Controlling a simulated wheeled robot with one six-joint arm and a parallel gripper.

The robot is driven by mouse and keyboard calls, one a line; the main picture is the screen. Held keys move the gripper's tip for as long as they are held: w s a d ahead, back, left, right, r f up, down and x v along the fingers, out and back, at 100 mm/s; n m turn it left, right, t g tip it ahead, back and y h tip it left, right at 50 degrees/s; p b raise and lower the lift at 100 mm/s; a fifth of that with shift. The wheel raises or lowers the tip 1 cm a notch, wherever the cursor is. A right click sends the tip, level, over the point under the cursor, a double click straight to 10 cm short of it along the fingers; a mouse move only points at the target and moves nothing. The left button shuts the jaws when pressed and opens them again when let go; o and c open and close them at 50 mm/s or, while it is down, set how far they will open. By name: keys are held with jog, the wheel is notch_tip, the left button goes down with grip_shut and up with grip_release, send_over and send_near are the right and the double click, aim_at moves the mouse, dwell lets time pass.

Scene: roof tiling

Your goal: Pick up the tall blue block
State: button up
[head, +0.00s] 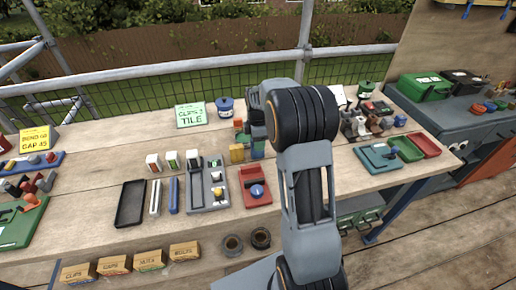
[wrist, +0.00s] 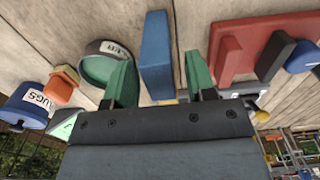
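The tall blue block (wrist: 156,50) shows in the middle of the wrist view, in line with the gap between my gripper's two green-tipped fingers (wrist: 160,78). The fingers are apart, one on each side of it, with wood showing between finger and block. I cannot tell how far down the fingers reach along the block. In the head view, a small blue patch that looks like the block (head: 258,153) shows on the bench beneath my arm. My wrist and forearm hide much of that spot.
An orange-yellow block (head: 237,153) stands just left of the gripper. A round tub (wrist: 105,65) and a blue lugs tub (wrist: 30,104) are nearby, and a red piece (wrist: 237,48) lies on the other side. A grey tray (head: 207,190) and red holder (head: 256,188) lie in front.

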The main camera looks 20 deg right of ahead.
jog(key=c, duration=0.9)
jog(key=shift+o, duration=0.2)
jog(key=shift+r, duration=0.1)
